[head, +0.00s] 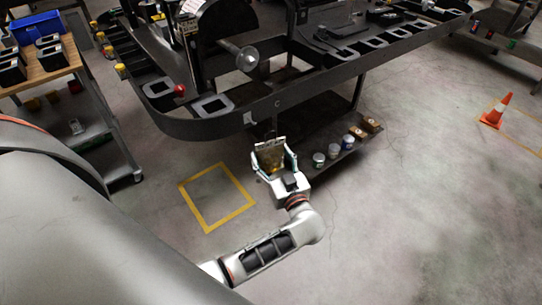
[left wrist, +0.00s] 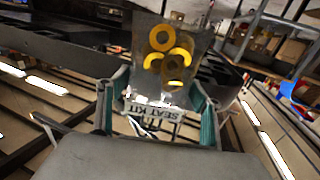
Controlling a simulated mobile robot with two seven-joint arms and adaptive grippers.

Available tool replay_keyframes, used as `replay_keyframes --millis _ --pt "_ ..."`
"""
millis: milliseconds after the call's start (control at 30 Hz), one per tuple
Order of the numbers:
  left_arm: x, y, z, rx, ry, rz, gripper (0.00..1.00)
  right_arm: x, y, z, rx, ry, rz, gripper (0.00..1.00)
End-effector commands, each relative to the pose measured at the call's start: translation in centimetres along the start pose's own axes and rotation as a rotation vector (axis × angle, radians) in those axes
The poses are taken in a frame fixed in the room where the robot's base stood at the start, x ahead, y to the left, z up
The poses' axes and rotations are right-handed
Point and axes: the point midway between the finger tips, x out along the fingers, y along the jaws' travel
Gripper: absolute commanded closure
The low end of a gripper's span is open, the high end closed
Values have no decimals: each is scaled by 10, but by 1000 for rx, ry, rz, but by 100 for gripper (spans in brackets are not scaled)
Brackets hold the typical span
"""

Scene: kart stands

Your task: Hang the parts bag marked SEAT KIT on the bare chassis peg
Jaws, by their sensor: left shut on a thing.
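The clear parts bag marked SEAT KIT (left wrist: 172,62) shows yellow rings and curved pieces inside, with its white label upside down in the left wrist view. My left gripper (left wrist: 158,88) is shut on the bag, a finger at each side. In the head view the bag (head: 271,158) hangs in my left gripper (head: 273,152), just below the near edge of the dark kart chassis (head: 315,91). A small pale fitting (head: 249,118) sits on that edge, left of the bag; I cannot tell whether it is the bare peg. My right gripper is out of view.
Several cans and small boxes stand on a low shelf (head: 324,177) right of the gripper. A wooden-topped cart (head: 45,66) stands at the left. A yellow floor square (head: 239,188) and an orange cone (head: 496,110) are on the floor, with open floor at the right.

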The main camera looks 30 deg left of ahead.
Motion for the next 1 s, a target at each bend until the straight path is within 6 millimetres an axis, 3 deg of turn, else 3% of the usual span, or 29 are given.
replay_keyframes --millis 1000 --pt "51 -14 7 2 1 2 59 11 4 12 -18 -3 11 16"
